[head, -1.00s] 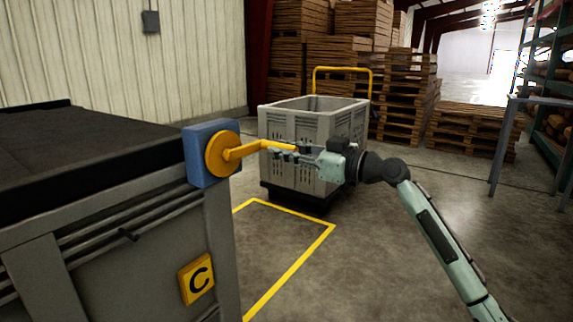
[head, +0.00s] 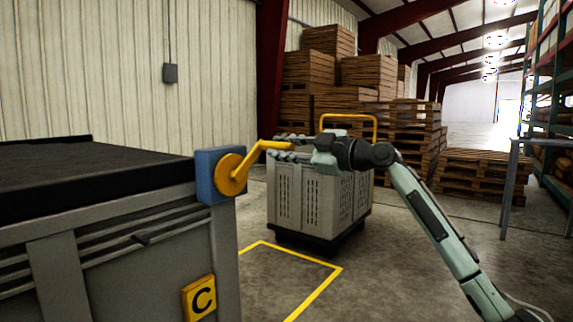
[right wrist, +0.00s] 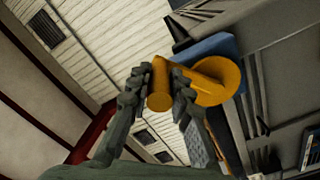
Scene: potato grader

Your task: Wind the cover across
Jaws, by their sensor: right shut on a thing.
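The yellow crank (head: 234,172) sits on a blue housing (head: 206,160) at the near right corner of the grey bin (head: 150,262). The black cover (head: 85,165) lies over the bin's top as far as I can see it. My right gripper (head: 285,147) is shut on the crank's handle (head: 272,145), which points up and to the right from the hub. In the right wrist view both fingers (right wrist: 160,90) close around the yellow handle (right wrist: 158,97), with the hub (right wrist: 218,80) behind it. My left gripper is not in view.
A grey slatted crate with a yellow push bar (head: 318,205) stands on a dark base behind my right gripper. Wooden pallets and boxes (head: 400,115) are stacked at the back. Yellow lines mark clear floor (head: 275,275).

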